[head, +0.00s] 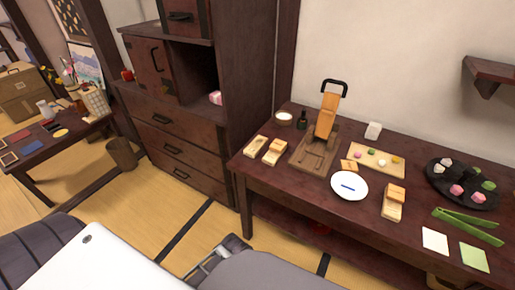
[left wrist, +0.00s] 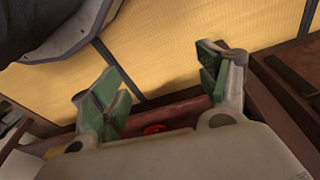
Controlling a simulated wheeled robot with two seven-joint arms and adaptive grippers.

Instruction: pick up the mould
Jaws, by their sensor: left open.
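Several pale wooden blocks that look like sweet moulds lie on the dark table in the head view. Two lie side by side at its left end, a left one (head: 256,146) and a right one (head: 274,152). Another two-part wooden mould (head: 392,207) lies right of the white plate, its upper piece stacked on the lower. I cannot tell which one is meant. My left gripper (left wrist: 160,72) is open and empty in the left wrist view, with green finger pads spread apart. No mould shows between or near its fingers. My right gripper is not in view.
The table (head: 325,207) also carries a wooden press (head: 327,120), a white plate (head: 347,192), a board of sweets (head: 376,151), a black tray (head: 437,187) and green tongs (head: 470,225). A red thing (left wrist: 155,129) shows beyond the gripper. A dark cabinet (head: 175,125) stands left.

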